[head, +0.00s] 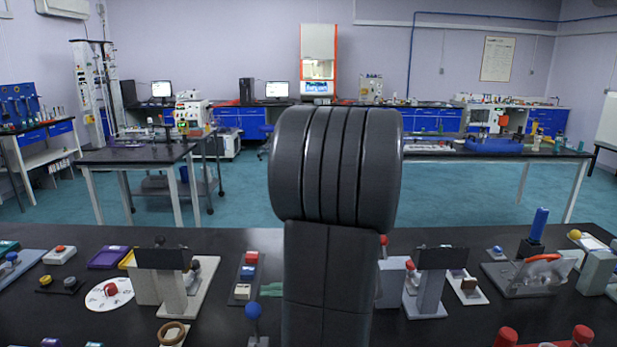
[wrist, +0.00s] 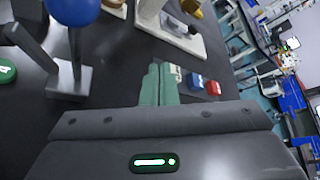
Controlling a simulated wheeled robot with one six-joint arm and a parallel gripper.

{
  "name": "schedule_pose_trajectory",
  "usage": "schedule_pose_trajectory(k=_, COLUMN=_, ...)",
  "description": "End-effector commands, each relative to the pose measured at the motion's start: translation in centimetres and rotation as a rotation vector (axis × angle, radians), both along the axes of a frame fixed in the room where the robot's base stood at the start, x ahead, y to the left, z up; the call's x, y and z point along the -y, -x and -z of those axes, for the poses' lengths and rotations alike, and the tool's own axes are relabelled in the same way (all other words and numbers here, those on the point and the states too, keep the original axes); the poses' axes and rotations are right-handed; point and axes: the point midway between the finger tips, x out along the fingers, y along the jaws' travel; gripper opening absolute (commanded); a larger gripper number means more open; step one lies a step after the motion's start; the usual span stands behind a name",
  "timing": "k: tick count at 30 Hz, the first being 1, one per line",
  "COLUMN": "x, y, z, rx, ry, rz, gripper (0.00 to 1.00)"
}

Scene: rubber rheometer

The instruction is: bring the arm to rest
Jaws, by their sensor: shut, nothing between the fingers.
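My arm (head: 335,180) rises dark grey through the middle of the head view and hides part of the bench behind it. My gripper (wrist: 160,70) shows in the wrist view as two green fingers side by side, shut with nothing between them. In the head view its green fingers (head: 271,289) show just left of my arm, over the black bench. A strip with red, blue and white blocks (head: 248,272) is close by the fingertips; its blue block (wrist: 195,80) shows just right of them in the wrist view.
The black bench (head: 225,240) is crowded. A blue ball on a stand (head: 253,311) is near the gripper, and its ball (wrist: 72,8) is at upper left in the wrist view. Dark-topped stands (head: 172,285) (head: 429,285) flank my arm. Air above the bench looks open.

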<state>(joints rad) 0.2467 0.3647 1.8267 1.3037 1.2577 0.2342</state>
Motion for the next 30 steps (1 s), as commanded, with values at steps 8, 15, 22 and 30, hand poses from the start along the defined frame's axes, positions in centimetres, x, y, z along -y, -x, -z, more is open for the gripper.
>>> schedule_pose_trajectory(k=8, x=0.0, y=-1.2, z=0.7, rx=-0.157, ry=0.001, rz=-0.002, gripper=0.0)
schedule_pose_trajectory(k=15, x=0.0, y=-2.1, z=1.8, rx=-0.292, ry=0.001, rz=-0.002, gripper=0.0)
schedule_pose_trajectory(k=22, x=0.0, y=-2.6, z=2.9, rx=-0.384, ry=0.002, rz=-0.001, gripper=0.0)
schedule_pose_trajectory(k=30, x=0.6, y=-2.5, z=2.7, rx=-0.381, ry=0.002, rz=0.0, gripper=0.0)
